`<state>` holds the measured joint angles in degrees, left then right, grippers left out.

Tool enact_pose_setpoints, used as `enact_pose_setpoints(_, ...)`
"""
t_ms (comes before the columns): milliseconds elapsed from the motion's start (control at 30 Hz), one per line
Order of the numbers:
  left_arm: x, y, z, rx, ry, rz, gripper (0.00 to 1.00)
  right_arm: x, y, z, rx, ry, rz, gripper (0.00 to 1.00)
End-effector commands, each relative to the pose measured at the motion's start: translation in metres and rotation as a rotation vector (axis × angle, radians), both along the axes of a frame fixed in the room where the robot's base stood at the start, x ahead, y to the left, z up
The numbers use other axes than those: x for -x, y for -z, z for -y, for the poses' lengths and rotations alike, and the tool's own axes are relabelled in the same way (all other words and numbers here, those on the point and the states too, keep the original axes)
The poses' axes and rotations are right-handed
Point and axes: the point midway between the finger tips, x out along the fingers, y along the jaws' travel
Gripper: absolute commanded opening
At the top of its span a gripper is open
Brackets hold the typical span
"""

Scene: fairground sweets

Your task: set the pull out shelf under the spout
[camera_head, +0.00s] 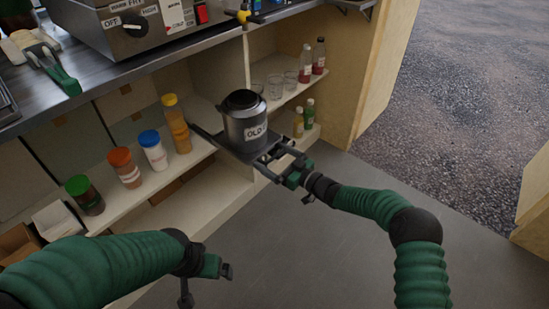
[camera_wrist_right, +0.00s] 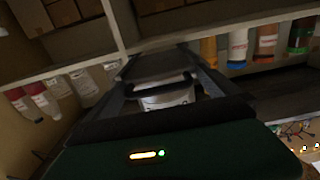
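The pull-out shelf (camera_head: 213,137) is a dark flat plate sticking out from the cabinet under the counter. A grey metal can (camera_head: 243,128) with a black top and a label starting "OLD" stands upright on it. A small yellow tap-like part (camera_head: 243,16), perhaps the spout, shows at the counter edge above and behind the can. My right gripper (camera_head: 268,160) is at the shelf's front edge, its fingers apart. In the right wrist view the fingers (camera_wrist_right: 163,85) frame a pale metal part; contact is unclear. My left gripper (camera_head: 208,284) is open and empty, low in front of the cabinet.
A lower shelf holds jars with coloured lids (camera_head: 152,150) left of the can. Glasses (camera_head: 274,87) and bottles (camera_head: 319,56) stand on shelves at the right. A fryer (camera_head: 135,30) and green-handled tongs (camera_head: 62,76) are on the counter. The grey floor (camera_head: 300,260) in front is clear.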

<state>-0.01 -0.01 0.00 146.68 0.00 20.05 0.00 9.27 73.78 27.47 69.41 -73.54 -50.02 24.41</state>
Motion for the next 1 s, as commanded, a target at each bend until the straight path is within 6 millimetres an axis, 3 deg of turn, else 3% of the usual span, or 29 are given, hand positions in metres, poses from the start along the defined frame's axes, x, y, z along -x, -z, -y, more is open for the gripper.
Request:
enact_pose_setpoints(267,0.0,-0.007,0.0,0.0,0.0,0.0,1.0,0.003,-0.004,0.007,-0.002,0.001,0.001,1.0)
enact_pose_setpoints(367,0.0,-0.021,0.0,0.0,0.0,0.0,1.0,0.014,-0.008,0.022,-0.001,0.003,-0.002,1.0)
enact_pose_setpoints(733,0.0,-0.073,0.0,0.0,0.0,0.0,1.0,0.076,-0.006,0.106,0.002,0.004,-0.003,1.0)
enact_pose_setpoints(1000,0.0,-0.083,0.0,0.0,0.0,0.0,1.0,0.098,0.0,0.134,0.002,0.0,0.0,1.0)
